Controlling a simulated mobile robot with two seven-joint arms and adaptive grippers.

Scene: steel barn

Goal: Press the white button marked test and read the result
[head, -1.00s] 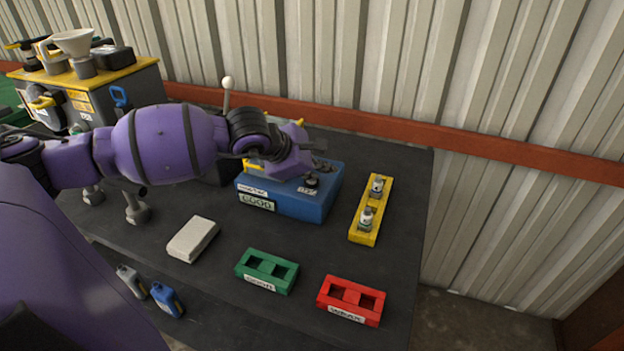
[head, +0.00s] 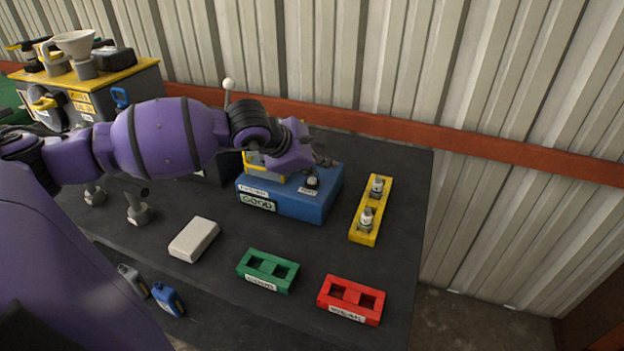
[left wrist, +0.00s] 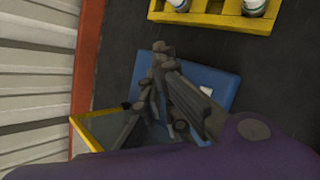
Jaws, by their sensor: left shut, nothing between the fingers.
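The blue tester box (head: 290,205) stands on the dark table, with a yellow-edged part at its back left. Its front display (head: 258,202) reads GOOD. The white button (head: 312,181) sits in a dark collar on top at the right, with a small label (head: 308,190) beside it. My left gripper (head: 325,161) is shut and empty, just above and behind the button, apart from it. In the left wrist view the shut fingers (left wrist: 161,48) hang over the blue box (left wrist: 222,82) and hide the button. My right gripper is not in view.
A yellow rack (head: 357,236) with two small bottles stands right of the box. A green tray (head: 268,284), a red tray (head: 348,316) labelled WEAK and a whitish block (head: 194,240) lie in front. A corrugated wall (head: 400,80) closes the back.

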